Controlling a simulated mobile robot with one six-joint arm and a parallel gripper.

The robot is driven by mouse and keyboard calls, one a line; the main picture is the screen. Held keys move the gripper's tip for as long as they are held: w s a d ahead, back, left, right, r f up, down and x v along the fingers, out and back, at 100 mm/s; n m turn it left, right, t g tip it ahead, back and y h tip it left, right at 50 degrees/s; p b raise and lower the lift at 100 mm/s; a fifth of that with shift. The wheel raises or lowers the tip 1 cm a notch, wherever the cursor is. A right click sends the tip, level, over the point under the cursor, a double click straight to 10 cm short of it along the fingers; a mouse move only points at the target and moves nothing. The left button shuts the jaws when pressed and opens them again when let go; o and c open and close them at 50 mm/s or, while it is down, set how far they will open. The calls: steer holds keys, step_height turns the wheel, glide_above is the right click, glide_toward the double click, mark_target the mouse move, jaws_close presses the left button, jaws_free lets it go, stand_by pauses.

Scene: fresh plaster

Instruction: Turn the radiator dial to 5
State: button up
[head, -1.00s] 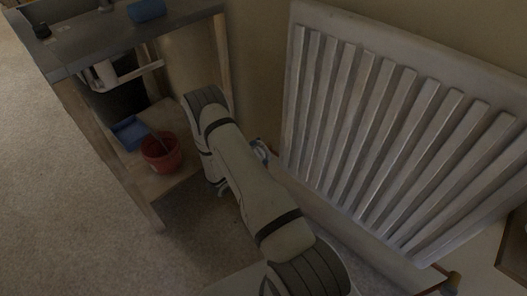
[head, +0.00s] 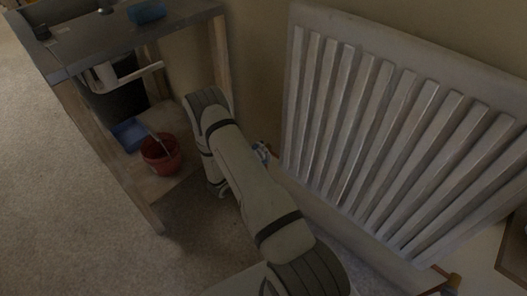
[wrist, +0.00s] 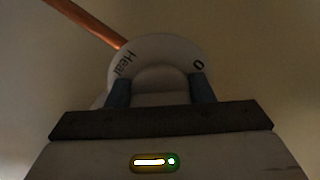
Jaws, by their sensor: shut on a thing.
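The radiator dial (wrist: 160,50) is a white round knob in the wrist view, with the letters "Heat" at its left and a "0" at its right on the face. My gripper (wrist: 160,90) has its two dark fingers on either side of the dial's raised grip, shut on it. The number 5 is not visible. In the head view my arm hides most of the dial; the white radiator (head: 400,130) stands to the right of the arm.
A copper pipe (wrist: 88,22) runs to the dial from the upper left. A wooden workbench (head: 150,215) stands at the left, with a red bucket (head: 153,154) and a blue tray (head: 127,134) on its lower shelf. Bare carpet lies at the far left.

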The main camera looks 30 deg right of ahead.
steer(key=shift+w+a+r+m, duration=0.1)
steer(key=shift+w+a+m, duration=0.2)
steer(key=shift+m, duration=0.4)
steer(key=m, duration=0.4)
steer(key=shift+a, duration=0.1)
steer(key=m, duration=0.6)
steer(key=shift+r+m, duration=0.1)
steer(key=shift+m, duration=0.2)
steer(key=m+b, duration=0.1)
steer(key=m, duration=0.5)
steer(key=shift+s, duration=0.1)
steer(key=m+b, duration=0.1)
steer(key=m, duration=0.4)
steer(key=shift+m, duration=0.4)
steer(key=o, duration=0.8)
steer(key=shift+o, duration=0.6)
steer(key=shift+s, duration=0.1)
